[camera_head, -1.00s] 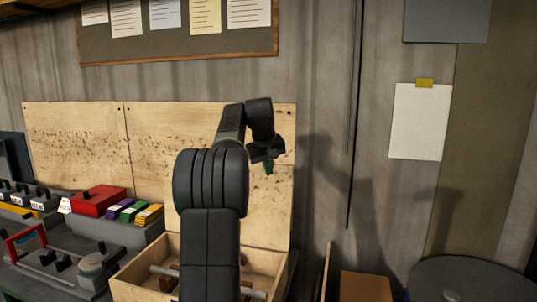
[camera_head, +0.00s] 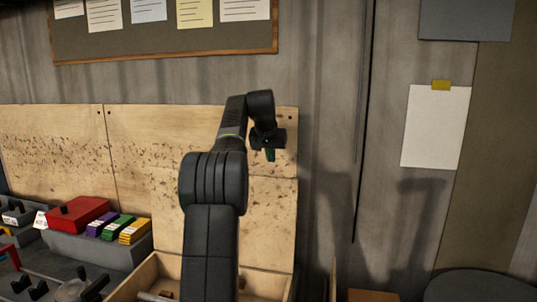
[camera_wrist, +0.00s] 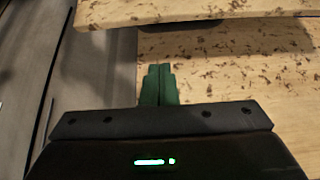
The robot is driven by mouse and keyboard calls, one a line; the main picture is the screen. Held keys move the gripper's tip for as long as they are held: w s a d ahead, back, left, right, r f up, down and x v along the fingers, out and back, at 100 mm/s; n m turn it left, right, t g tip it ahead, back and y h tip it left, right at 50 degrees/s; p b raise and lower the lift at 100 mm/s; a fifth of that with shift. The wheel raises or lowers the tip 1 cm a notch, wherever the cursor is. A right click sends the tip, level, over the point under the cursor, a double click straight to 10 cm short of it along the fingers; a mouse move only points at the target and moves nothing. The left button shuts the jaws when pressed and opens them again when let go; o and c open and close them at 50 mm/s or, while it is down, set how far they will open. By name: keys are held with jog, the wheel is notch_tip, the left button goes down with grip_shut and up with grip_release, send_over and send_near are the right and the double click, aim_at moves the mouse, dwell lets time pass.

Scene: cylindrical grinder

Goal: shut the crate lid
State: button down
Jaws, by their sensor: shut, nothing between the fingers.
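The wooden crate (camera_head: 136,279) stands at the bottom of the head view, partly hidden behind my arm and cut by the frame edge. Its plywood lid (camera_head: 268,225) appears to stand upright at the crate's back, against the speckled backboard, so the crate is open. My gripper (camera_head: 270,155) is raised near the lid's upper right edge; I cannot tell whether it touches. In the wrist view its green fingers (camera_wrist: 158,68) are together and empty, in front of speckled plywood (camera_wrist: 235,75). Which plywood face there is the lid is unclear.
A red box (camera_head: 76,212) and several coloured small boxes (camera_head: 117,228) sit on a grey block left of the crate. A plywood board edge (camera_wrist: 190,13) crosses the top of the wrist view. A dark round top (camera_head: 480,285) is at lower right.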

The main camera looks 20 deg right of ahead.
jog(key=shift+s+a+f+p, duration=0.1)
jog(key=shift+f+p, duration=0.2)
jog(key=shift+f, duration=1.05)
jog(key=shift+a+f+p, duration=0.1)
jog(key=shift+f+p, duration=0.15)
jog(key=shift+f, duration=1.1)
jog(key=shift+s, duration=0.15)
